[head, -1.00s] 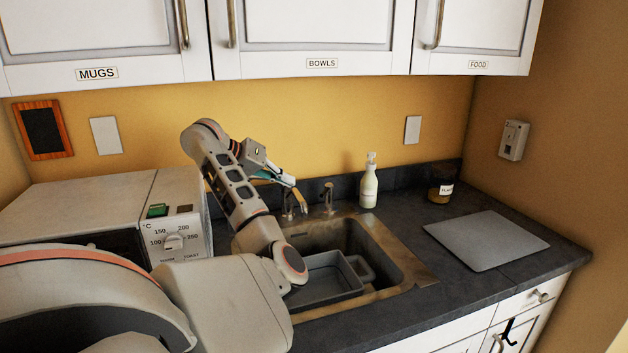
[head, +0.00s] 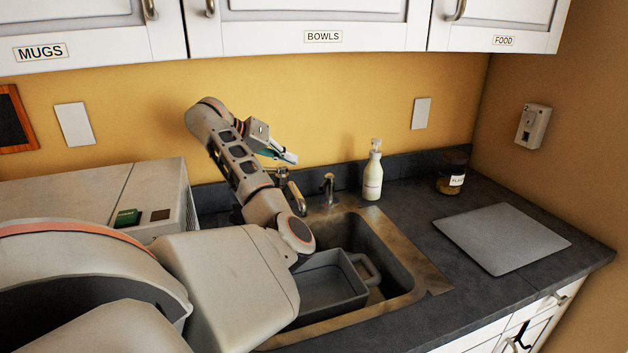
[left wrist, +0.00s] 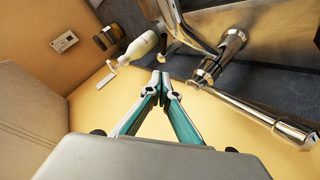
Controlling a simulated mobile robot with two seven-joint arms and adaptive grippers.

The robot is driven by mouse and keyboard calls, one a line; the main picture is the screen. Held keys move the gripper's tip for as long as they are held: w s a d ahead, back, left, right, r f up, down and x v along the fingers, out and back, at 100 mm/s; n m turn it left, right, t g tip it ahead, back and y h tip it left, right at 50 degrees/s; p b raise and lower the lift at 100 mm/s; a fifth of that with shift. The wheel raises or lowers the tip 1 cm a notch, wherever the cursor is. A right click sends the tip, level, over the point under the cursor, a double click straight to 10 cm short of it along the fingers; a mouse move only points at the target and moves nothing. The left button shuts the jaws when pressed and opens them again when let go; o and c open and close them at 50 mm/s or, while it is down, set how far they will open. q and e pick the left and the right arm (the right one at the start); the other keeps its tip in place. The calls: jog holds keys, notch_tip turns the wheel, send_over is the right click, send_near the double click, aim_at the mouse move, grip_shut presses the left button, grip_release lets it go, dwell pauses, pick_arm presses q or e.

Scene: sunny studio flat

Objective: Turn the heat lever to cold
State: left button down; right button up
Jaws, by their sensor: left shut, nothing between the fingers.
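The sink tap has two metal fittings at the back of the sink in the head view. The right fitting (head: 328,187) stands clear; the left one (head: 287,188) is partly behind my left arm. I cannot tell for sure which carries the heat lever. In the left wrist view a shiny metal fitting (left wrist: 232,42) and a long metal rod (left wrist: 255,112) lie to the right of my fingers. My left gripper (head: 291,158) is shut and empty, above the left fitting; its teal fingers meet at the tips in the left wrist view (left wrist: 162,78). No contact with the tap shows.
A soap bottle (head: 373,178) and a jar (head: 453,174) stand right of the tap. A grey tub (head: 330,283) sits in the sink (head: 405,262). A grey board (head: 500,238) lies on the counter. The oven (head: 75,195) is at left, wall cabinets (head: 318,28) overhead.

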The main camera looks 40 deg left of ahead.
aim_at(325, 184)
pick_arm(q)
jog(key=w+d+f, duration=0.3)
jog(key=w+f, duration=0.3)
jog(key=f, duration=0.2)
jog(key=shift+w+d+p, duration=0.2)
jog(key=shift+w+p, duration=0.15)
jog(key=shift+r, duration=0.1)
jog(key=d+b, duration=0.1)
jog(key=b, duration=0.2)
jog(key=shift+w+d, duration=0.1)
dwell(0.5)
